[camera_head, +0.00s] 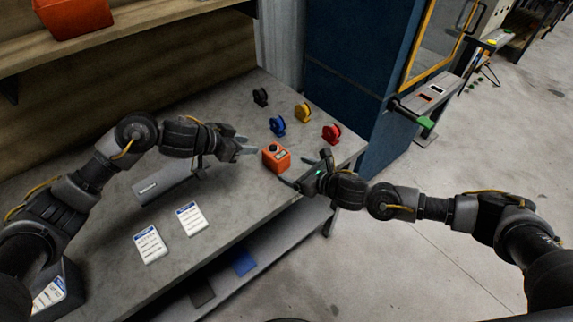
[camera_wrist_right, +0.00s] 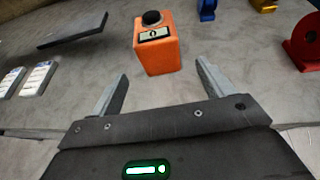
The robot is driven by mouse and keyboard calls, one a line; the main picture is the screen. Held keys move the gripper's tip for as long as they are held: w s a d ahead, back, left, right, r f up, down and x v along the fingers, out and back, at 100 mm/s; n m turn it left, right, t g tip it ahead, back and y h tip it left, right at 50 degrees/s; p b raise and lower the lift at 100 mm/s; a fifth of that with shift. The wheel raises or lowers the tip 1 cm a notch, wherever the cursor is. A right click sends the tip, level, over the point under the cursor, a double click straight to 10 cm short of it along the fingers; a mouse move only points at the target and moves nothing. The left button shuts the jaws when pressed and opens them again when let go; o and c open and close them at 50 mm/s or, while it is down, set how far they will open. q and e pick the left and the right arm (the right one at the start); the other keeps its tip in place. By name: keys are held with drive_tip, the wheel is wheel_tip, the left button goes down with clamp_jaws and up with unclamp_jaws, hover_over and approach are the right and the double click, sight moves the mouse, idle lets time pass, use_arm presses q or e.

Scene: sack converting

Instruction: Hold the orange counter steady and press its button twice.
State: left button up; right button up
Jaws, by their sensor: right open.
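The orange counter (camera_head: 276,157) stands upright on the grey bench, near its front right edge. In the right wrist view the counter (camera_wrist_right: 160,52) shows a dark round button (camera_wrist_right: 151,18) on top and a small display that seems to read 0. My left gripper (camera_head: 249,149) is just left of the counter, fingers pointing at it; its fingertips look apart, and I cannot tell whether they touch it. My right gripper (camera_wrist_right: 158,82) is open and empty, with the counter ahead of and between its fingers, apart from them. It also shows in the head view (camera_head: 303,171), right of the counter.
Black (camera_head: 261,97), blue (camera_head: 277,126), yellow (camera_head: 303,112) and red (camera_head: 332,133) reels stand behind the counter. A grey flat device (camera_head: 165,181) and two labelled cards (camera_head: 191,219) lie left on the bench. A blue cabinet (camera_head: 350,80) borders the bench at right.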

sight(285, 165)
drive_tip(key=x, duration=0.8)
drive_tip(key=shift+w+a, duration=0.2)
drive_tip(key=c, duration=1.1)
drive_tip(key=shift+c, duration=0.2)
use_arm(q)
clamp_jaws()
idle(1.5)
